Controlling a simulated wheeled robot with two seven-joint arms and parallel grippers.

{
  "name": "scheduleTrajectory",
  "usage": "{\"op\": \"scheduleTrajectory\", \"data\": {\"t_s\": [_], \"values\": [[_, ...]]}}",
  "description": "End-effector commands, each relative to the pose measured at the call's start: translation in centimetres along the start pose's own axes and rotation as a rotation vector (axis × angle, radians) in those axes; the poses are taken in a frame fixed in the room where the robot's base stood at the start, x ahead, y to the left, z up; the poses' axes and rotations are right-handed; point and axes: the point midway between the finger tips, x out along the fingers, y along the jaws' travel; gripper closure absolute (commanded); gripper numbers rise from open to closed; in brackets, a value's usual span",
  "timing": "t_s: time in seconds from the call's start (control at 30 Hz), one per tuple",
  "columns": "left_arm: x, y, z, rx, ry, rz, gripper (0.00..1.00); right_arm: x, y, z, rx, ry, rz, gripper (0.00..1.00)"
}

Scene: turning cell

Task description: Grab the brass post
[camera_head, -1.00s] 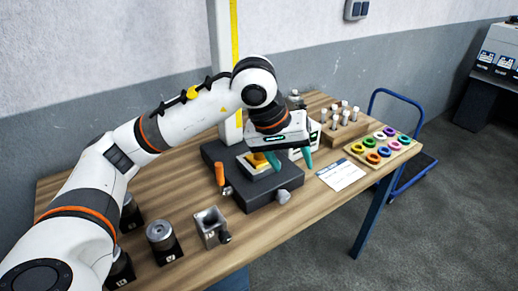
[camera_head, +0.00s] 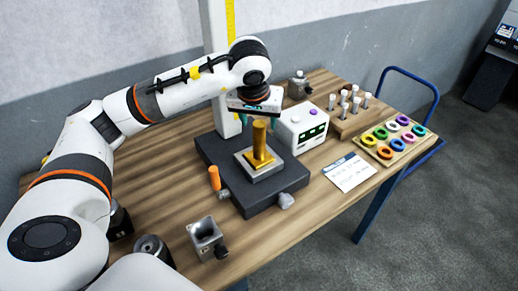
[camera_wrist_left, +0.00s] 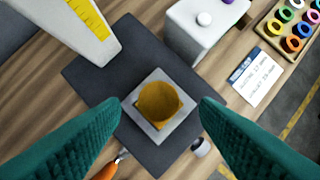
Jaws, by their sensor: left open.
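The brass post (camera_head: 262,150) stands upright on a light grey square plate (camera_head: 268,173), on top of a dark base (camera_head: 235,178) on the wooden table. My left gripper (camera_head: 259,121) is open, with teal fingers at the level of the post's upper part in the head view; the post partly overlaps the gripper there. In the left wrist view I look down on the round brass post top (camera_wrist_left: 158,101). It lies between the two open fingers (camera_wrist_left: 162,104), apart from both. My right gripper is out of view.
A white column with a yellow scale (camera_head: 216,60) rises behind the base. A white box with a display (camera_head: 300,128) stands close right of the post. An orange handle (camera_head: 214,178) and grey open block (camera_head: 206,238) are nearer. A ring board (camera_head: 392,140) sits right.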

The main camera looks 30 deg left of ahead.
Motion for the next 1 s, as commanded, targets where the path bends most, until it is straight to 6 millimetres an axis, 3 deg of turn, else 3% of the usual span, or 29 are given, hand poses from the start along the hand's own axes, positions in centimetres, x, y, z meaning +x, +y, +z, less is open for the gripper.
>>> {"op": "scheduleTrajectory", "data": {"t_s": [0.1, 0.23, 0.4, 0.6, 0.93, 1.0], "values": [[1.3, 0.2, 0.0, 0.000, 0.007, 0.004, 0.44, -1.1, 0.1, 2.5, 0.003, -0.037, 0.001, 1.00], [3.4, 0.3, 0.0, -0.001, 0.007, 0.002, 0.44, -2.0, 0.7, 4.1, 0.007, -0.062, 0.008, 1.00], [4.9, 0.2, 0.0, 0.000, 0.002, 0.001, 0.44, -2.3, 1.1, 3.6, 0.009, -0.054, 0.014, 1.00], [5.0, 0.2, 0.0, 0.000, 0.001, 0.000, 0.44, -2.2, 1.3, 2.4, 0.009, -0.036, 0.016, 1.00], [4.9, 0.2, 0.0, 0.000, 0.001, 0.000, 0.96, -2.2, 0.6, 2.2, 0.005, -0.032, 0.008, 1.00], [4.9, 0.2, 0.0, 0.000, 0.001, 0.000, 1.00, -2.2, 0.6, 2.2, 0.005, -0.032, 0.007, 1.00]]}}
